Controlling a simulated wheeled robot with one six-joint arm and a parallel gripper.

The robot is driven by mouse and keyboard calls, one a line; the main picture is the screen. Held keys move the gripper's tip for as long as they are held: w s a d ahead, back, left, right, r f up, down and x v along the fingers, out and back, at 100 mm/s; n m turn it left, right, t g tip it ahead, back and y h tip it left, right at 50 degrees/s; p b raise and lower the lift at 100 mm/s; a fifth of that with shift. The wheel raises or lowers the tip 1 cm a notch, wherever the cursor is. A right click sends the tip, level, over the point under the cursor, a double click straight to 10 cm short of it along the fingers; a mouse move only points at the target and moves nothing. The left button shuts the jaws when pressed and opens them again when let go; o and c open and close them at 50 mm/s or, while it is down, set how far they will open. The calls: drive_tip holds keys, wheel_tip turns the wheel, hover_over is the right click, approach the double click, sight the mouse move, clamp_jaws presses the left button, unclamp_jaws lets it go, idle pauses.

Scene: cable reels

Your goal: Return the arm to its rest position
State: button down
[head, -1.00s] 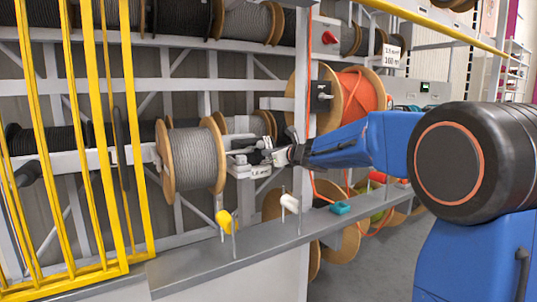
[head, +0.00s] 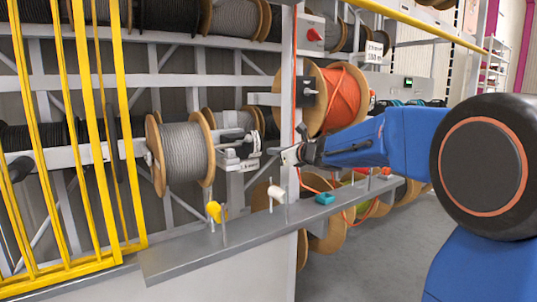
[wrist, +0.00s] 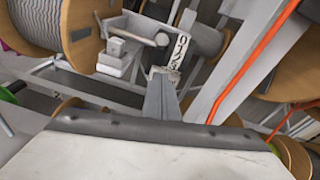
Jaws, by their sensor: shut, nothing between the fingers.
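My gripper (head: 284,156) is at the end of my blue arm, in front of the steel post in the head view. It is shut and empty. In the wrist view its fingers (wrist: 161,98) are together, pointing at the rack. A grey cable reel (head: 184,152) with wooden flanges hangs left of it. A white-grey bracket device (head: 240,150) with a small label sits between that reel and my gripper, with a gap to the gripper. The bracket also shows in the wrist view (wrist: 122,48).
An orange cable reel (head: 345,97) is behind my arm. Yellow bars (head: 110,130) stand at left. The floor at right is open.

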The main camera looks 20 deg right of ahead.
drive_tip(key=s+d+f+m+g+h, duration=0.1)
drive_tip(key=s+d+f+m+h, duration=0.15)
drive_tip(key=s+m, duration=0.5)
drive_tip(key=s+d+f+m+g+h, duration=0.1)
drive_tip(key=s+d+f+m+h, duration=0.2)
drive_tip(key=s+m, duration=0.5)
drive_tip(key=s+d+f+m+g+h, duration=0.1)
drive_tip(key=s+d+m+h, duration=0.25)
drive_tip(key=s+m, duration=0.45)
drive_tip(key=s+a+f+m+g+y, duration=0.1)
drive_tip(key=s+a+f+m+g, duration=0.2)
drive_tip(key=s+f+m, duration=0.6)
drive_tip(key=s+a+f+m+g+y, duration=0.2)
drive_tip(key=s+a+f+m+g, duration=0.2)
drive_tip(key=s+f+m, duration=0.5)
drive_tip(key=s+a, duration=0.1)
drive_tip(key=s, duration=0.7)
drive_tip(key=shift+a+f+m, duration=0.2)
drive_tip(key=shift+f+m, duration=0.15)
drive_tip(key=shift+f, duration=0.05)
